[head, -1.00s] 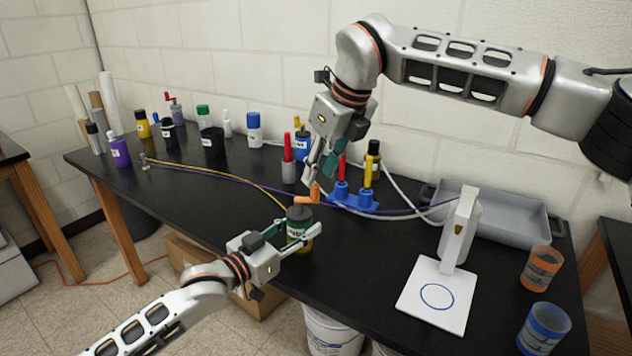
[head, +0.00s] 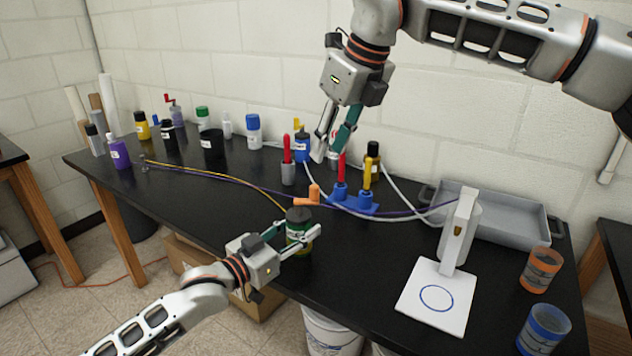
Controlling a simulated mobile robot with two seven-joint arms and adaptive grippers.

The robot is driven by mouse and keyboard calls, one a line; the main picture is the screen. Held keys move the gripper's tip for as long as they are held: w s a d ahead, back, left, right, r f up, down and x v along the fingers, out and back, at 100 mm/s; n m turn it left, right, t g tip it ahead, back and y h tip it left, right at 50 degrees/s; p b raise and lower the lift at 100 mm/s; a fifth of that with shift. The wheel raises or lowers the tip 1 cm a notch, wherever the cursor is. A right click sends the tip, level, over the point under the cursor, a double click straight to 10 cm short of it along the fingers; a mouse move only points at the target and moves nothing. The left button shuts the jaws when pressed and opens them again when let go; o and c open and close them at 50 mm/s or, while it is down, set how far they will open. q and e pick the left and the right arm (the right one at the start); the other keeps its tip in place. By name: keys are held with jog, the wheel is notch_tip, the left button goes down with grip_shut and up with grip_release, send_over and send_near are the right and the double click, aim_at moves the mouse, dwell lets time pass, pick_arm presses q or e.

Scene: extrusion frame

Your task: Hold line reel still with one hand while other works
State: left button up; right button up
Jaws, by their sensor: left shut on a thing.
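The line reel, a dark green and black cylinder (head: 298,215), stands upright near the table's front edge. A yellow line (head: 225,178) runs from near it to a small post at the far left. My left gripper (head: 301,238) is shut around the reel's sides, and its fingers hide part of the body. An orange L-shaped piece (head: 309,198) shows just behind the reel's top; I cannot tell whether they touch.
A blue holder (head: 352,203) with red and yellow tools stands right of the reel. A white stand (head: 437,298), grey tray (head: 500,222), and orange (head: 540,268) and blue (head: 543,328) cups are further right. Several bottles stand at the back left. The table's left front is mostly clear.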

aim_at(315, 185)
dwell(0.7)
jog(key=x, duration=1.2)
grip_shut()
